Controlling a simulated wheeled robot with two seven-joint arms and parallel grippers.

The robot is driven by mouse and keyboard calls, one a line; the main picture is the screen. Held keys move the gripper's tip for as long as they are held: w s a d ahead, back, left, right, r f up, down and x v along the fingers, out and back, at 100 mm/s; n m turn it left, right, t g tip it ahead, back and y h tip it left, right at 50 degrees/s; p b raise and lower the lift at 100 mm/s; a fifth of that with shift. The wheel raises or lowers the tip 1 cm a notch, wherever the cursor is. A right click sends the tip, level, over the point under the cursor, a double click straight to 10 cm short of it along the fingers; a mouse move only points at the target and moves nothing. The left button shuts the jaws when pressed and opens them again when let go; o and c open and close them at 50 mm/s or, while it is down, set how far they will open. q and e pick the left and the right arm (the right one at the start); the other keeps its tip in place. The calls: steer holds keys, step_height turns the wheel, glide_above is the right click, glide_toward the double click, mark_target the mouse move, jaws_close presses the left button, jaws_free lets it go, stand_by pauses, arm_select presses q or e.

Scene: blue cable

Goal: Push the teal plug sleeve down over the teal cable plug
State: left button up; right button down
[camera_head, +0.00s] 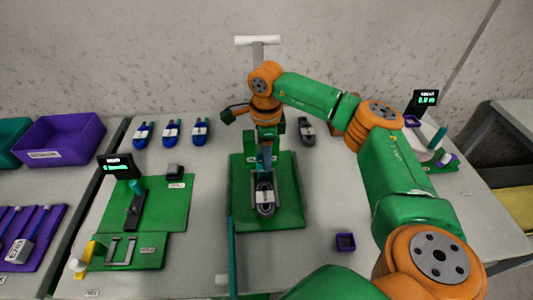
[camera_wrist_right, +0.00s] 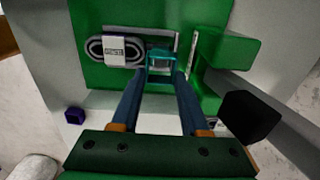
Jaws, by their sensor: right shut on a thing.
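The teal plug sleeve (camera_wrist_right: 161,64) sits between the fingertips of my right gripper (camera_wrist_right: 164,76) in the right wrist view. The gripper is shut on it, over the green fixture board (camera_wrist_right: 95,14). A dark coiled cable with a white label (camera_wrist_right: 113,49) lies just left of the sleeve. In the head view, my right gripper (camera_head: 266,152) points down behind the coiled cable (camera_head: 265,196), over the board (camera_head: 285,213). The teal plug cannot be told apart from the sleeve, so how far the sleeve covers it is unclear. My left gripper is not in view.
A green station with a small display (camera_head: 119,166) stands at left. Several blue cables (camera_head: 171,132) lie at the back left, and a dark cable (camera_head: 306,130) at the back right. A small purple box (camera_head: 345,242) is at front right. My right arm spans the right side.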

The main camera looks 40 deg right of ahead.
steer(key=shift+f+b, duration=1.6)
steer(key=shift+f, duration=0.7)
stand_by(0.8)
steer(key=shift+c, duration=1.7)
jaws_free()
step_height(320, 180, up, 8)
steer(key=p, duration=0.7)
steer(key=shift+r, duration=0.15)
